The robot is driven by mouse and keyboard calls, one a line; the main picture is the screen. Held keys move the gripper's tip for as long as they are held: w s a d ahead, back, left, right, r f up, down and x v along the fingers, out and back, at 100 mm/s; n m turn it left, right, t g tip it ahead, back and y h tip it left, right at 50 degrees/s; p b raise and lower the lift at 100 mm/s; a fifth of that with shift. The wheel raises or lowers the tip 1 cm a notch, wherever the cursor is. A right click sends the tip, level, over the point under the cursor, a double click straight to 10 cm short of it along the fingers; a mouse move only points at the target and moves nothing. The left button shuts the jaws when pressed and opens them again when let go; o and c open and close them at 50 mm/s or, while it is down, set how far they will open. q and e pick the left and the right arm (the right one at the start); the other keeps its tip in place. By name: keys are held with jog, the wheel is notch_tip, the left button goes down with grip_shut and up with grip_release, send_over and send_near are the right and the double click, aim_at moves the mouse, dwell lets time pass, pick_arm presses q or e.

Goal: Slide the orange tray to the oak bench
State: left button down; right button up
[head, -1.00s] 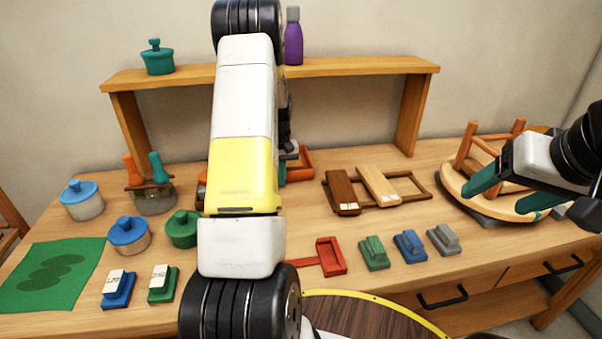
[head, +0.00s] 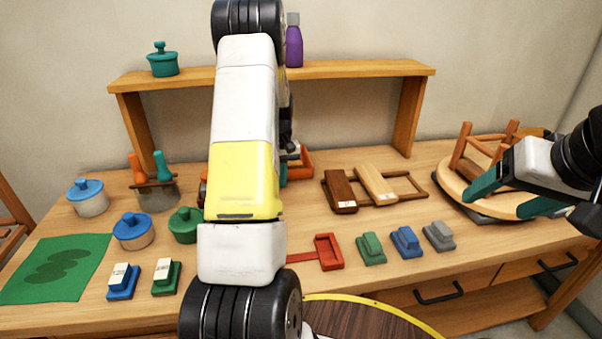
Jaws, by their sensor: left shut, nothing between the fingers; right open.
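An orange tray (head: 304,160) lies on the worktop, mostly hidden behind my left arm; only its right corner and edge show. A small orange-red patch also shows left of that arm; I cannot tell if it belongs to the tray. My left gripper (head: 284,172) is largely hidden behind the arm. A teal piece of it shows beside the tray; contact cannot be told. A light-wood bench-like stand (head: 350,68), perhaps the oak bench, spans the back of the worktop. My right gripper (head: 512,197) is open, its teal fingers around the rim of an upturned round stool (head: 455,180).
A teal pot (head: 163,60) and purple bottle (head: 294,45) stand on the stand. Lidded pots (head: 133,230) and a green mat (head: 55,268) are at left. Small blocks (head: 406,242) and a red tray (head: 328,252) line the front. A wooden rack (head: 375,188) lies right of centre.

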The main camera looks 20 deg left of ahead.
pick_arm(q)
jog(key=s+d+r+m+t, duration=0.1)
jog(key=s+d+r, duration=0.15)
jog(key=r, duration=0.65)
jog(key=s+d+r+m+t, duration=0.15)
jog(key=d+r, duration=0.25)
jog(key=r, duration=0.5)
jog(key=s+d+r+m+t, duration=0.1)
jog(key=s+d+r, duration=0.1)
jog(key=s+d, duration=0.2)
jog(key=s+d+r+m+t+h, duration=0.1)
jog(key=s+d, duration=0.4)
jog(key=s, duration=0.6)
jog(key=s+d+r+m+t+h, duration=0.1)
jog(key=s+d+r+m, duration=0.1)
jog(key=s+d+r, duration=0.3)
jog(key=s, duration=0.3)
jog(key=shift+t, duration=0.35)
jog(key=shift+r, duration=0.1)
